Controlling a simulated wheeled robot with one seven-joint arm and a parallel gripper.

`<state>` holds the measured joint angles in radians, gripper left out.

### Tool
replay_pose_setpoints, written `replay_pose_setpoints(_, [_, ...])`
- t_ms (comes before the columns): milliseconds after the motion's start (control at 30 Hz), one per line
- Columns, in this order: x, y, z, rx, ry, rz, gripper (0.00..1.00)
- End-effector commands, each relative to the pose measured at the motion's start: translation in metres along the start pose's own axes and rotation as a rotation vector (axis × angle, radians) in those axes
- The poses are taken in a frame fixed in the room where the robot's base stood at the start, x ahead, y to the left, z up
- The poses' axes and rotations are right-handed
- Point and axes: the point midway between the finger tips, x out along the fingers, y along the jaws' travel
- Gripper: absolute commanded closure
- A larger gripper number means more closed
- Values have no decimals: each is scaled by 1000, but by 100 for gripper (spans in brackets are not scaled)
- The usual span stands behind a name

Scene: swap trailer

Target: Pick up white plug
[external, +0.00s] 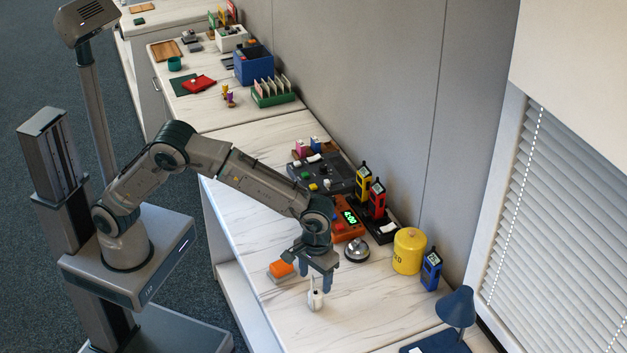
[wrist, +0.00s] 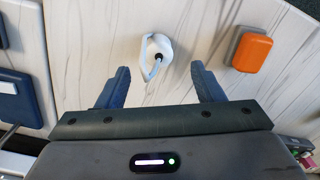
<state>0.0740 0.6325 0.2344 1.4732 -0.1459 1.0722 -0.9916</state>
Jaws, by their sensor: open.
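A small white plug (external: 315,300) stands on the marbled counter (external: 350,312) near its front edge. In the wrist view the white plug (wrist: 158,48) shows a rounded body with a dark spot and a loop-like part bending down to the left. My gripper (external: 314,283) is directly above or just behind it in the external view; the exact gap is hard to tell. In the wrist view my gripper (wrist: 160,85) is open, with its two blue fingers spread and the plug ahead between their lines. Nothing is held.
An orange-topped block (external: 281,270) lies just left of the plug; it also shows in the wrist view (wrist: 253,52). A blue lamp (external: 456,307) is at right.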

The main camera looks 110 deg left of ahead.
Motion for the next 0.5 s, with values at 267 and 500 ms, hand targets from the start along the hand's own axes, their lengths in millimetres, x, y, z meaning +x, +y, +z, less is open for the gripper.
replay_pose_setpoints(267, [30, 0, 0, 0, 0, 1, 39])
replay_pose_setpoints(500, [60, 1, 0, 0, -1, -2, 39])
